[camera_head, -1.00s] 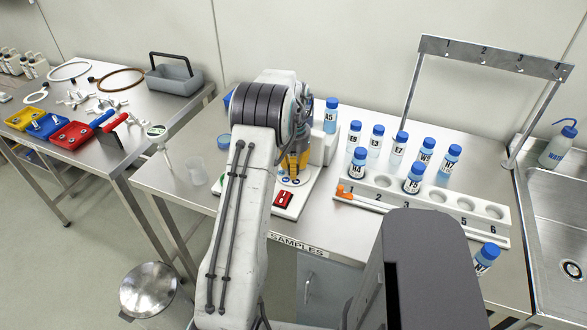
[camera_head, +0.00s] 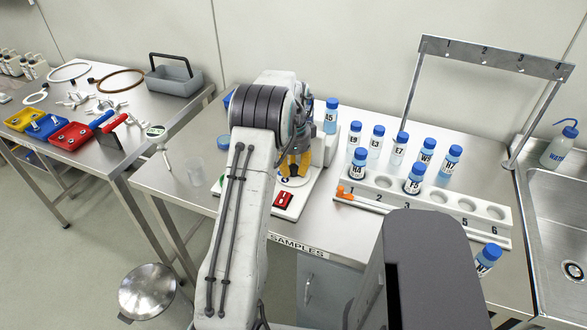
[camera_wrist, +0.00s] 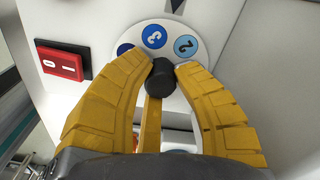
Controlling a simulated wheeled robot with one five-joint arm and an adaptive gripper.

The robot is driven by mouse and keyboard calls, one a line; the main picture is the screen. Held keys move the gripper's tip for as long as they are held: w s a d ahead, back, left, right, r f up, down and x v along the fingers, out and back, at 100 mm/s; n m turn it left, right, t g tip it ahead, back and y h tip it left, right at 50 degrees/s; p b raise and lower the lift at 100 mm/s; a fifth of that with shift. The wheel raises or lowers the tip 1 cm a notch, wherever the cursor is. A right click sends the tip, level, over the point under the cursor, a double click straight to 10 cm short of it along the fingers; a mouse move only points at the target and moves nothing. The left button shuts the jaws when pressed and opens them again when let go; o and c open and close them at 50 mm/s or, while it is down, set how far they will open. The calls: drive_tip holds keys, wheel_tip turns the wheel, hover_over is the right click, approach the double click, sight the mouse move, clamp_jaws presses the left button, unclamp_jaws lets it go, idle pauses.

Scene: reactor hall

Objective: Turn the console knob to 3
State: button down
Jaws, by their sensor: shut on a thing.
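The console (camera_head: 309,190) is a white unit on the steel bench, partly hidden behind my arm in the head view. Its black knob (camera_wrist: 160,88) shows in the wrist view on a white round dial (camera_wrist: 172,30). The dial carries a blue 3 (camera_wrist: 154,36) and a lighter blue 2 (camera_wrist: 186,45); another dark blue mark is partly covered by a finger. A dark triangle (camera_wrist: 177,5) lies just outside the dial's upper edge, between the directions of 3 and 2. My gripper (camera_wrist: 162,72) is shut on the knob, with one yellow finger on each side.
A red switch (camera_wrist: 63,63) sits left of the dial. Blue-capped vials (camera_head: 398,148) and a numbered white rack (camera_head: 440,200) stand right of the console. A clear cup (camera_head: 196,169) stands to its left. A metal frame (camera_head: 412,92) rises behind the rack.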

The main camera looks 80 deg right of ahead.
sight(293, 167)
drive_tip(key=shift+a+f+m, duration=0.1)
drive_tip(key=shift+f+m, duration=0.05)
drive_tip(key=shift+m, duration=1.85)
drive_tip(key=c, duration=0.9)
unclamp_jaws()
drive_tip(key=shift+r, duration=0.2)
wheel_tip(293, 167, up, 12)
drive_tip(key=shift+f, duration=0.1)
